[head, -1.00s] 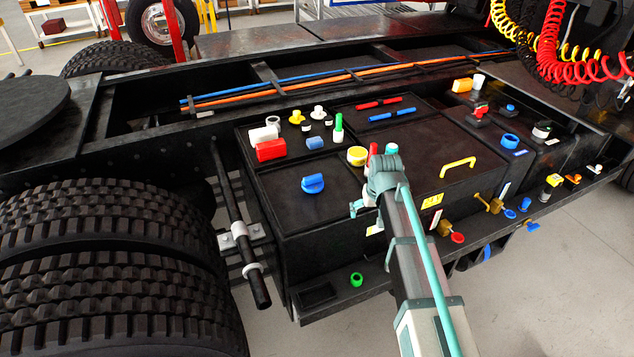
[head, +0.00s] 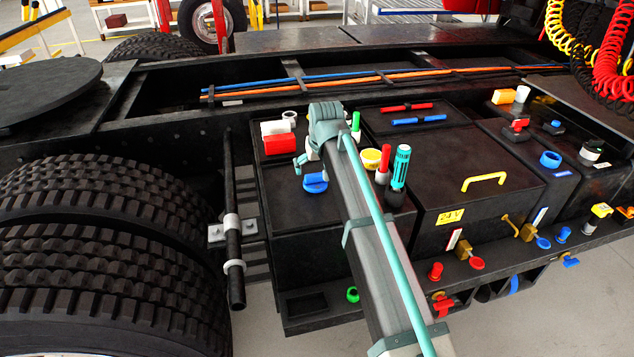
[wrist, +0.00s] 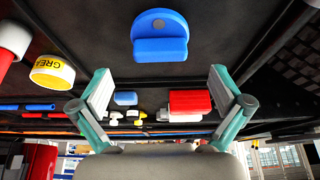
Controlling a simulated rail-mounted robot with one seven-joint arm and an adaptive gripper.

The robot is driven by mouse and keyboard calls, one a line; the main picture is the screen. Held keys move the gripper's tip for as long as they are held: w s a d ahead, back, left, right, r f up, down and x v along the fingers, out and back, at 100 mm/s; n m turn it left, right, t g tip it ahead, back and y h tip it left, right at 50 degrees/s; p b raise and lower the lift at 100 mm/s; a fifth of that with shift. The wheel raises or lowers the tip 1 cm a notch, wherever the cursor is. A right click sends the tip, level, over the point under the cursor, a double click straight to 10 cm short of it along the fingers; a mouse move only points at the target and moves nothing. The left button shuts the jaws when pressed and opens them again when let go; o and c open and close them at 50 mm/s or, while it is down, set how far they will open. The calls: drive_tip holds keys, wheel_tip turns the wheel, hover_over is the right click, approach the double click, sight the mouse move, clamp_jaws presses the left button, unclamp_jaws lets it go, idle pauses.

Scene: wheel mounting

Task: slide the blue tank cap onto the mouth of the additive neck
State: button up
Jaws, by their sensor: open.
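The blue cap (head: 315,183), a round disc with a raised grip bar, sits on the left black tank top. In the wrist view the blue cap (wrist: 160,38) lies centred between the finger directions, just past the fingertips and apart from them. My gripper (wrist: 160,75) is open and empty, one finger on each side of the picture. In the head view my gripper (head: 303,163) is just above and beside the cap, and my arm hides part of it. I cannot tell which fitting is the additive neck; a blue ring (head: 550,159) stands on the right box.
A red block (head: 279,145) and white block stand behind the cap. A yellow grease tub (head: 371,159), a red cylinder (head: 382,167) and a teal ribbed cylinder (head: 401,167) stand right of my arm. A yellow handle (head: 483,181) rises from the middle box.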

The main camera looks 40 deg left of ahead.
sight(315, 174)
drive_tip(key=shift+p+x, duration=1.4)
drive_tip(key=shift+x, duration=2.2)
drive_tip(key=shift+r, duration=0.1)
drive_tip(key=c, duration=1.2)
